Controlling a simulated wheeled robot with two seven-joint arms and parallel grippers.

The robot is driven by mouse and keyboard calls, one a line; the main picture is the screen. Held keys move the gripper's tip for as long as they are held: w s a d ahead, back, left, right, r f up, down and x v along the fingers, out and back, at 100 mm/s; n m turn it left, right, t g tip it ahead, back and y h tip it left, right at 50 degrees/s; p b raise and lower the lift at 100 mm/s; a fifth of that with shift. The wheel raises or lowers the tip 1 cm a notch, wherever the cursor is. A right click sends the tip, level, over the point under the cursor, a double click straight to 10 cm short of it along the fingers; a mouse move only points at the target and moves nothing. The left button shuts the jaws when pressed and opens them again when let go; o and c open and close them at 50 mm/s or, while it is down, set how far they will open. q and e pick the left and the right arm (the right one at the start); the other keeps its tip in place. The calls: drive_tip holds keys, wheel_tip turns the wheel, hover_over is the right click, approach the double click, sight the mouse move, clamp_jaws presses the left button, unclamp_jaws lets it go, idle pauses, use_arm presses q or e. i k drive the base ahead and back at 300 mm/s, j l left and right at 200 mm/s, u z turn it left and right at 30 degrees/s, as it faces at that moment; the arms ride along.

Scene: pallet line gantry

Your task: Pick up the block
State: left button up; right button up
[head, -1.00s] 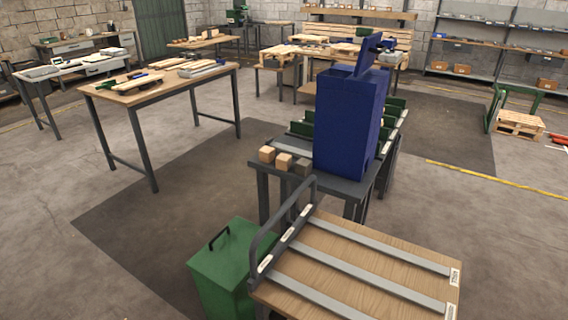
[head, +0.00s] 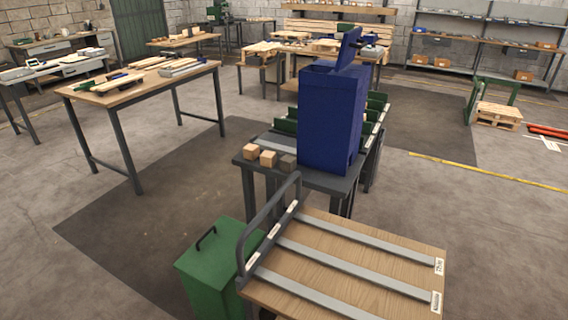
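Neither of my grippers shows in the head view.
A cart with a wooden top (head: 345,262), metal strips and a grey handle stands in front of the grey table (head: 335,184). A green box (head: 219,268) is left of the cart. A long workbench (head: 142,85) stands at the left. Open floor lies between.

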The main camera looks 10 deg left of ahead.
sight(251, 151)
drive_tip(key=i+j+u, duration=0.15)
drive_tip(key=j+u, duration=0.15)
drive_tip(key=j, duration=0.15)
drive_tip(key=i+j+u, duration=0.15)
drive_tip(key=j+u, duration=0.15)
drive_tip(key=i+j+u, duration=0.3)
drive_tip(key=j, duration=0.15)
drive_tip(key=i+j+u, duration=0.2)
drive_tip(key=u, duration=0.15)
drive_tip(key=i+j+u, duration=0.6)
drive_tip(key=i, duration=0.3)
drive_tip(key=i+j+u, duration=0.15)
drive_tip(key=i+u, duration=0.15)
drive_tip(key=i, duration=0.15)
drive_tip(key=i+l+z, duration=0.1)
drive_tip(key=i+z, duration=0.9)
drive_tip(key=i+j+z, duration=0.3)
drive_tip(key=i+z, duration=0.15)
drive_tip(key=i+l+z, duration=0.1)
drive_tip(key=z, duration=0.3)
drive_tip(key=i+z, duration=0.6)
drive_tip(key=z, duration=0.25)
drive_tip(key=i+j+z, duration=0.1)
drive_tip(key=z, duration=0.35)
drive_tip(key=i+j+z, duration=0.2)
drive_tip(key=z, duration=0.2)
drive_tip(key=i+j+z, duration=0.25)
drive_tip(key=z, duration=0.2)
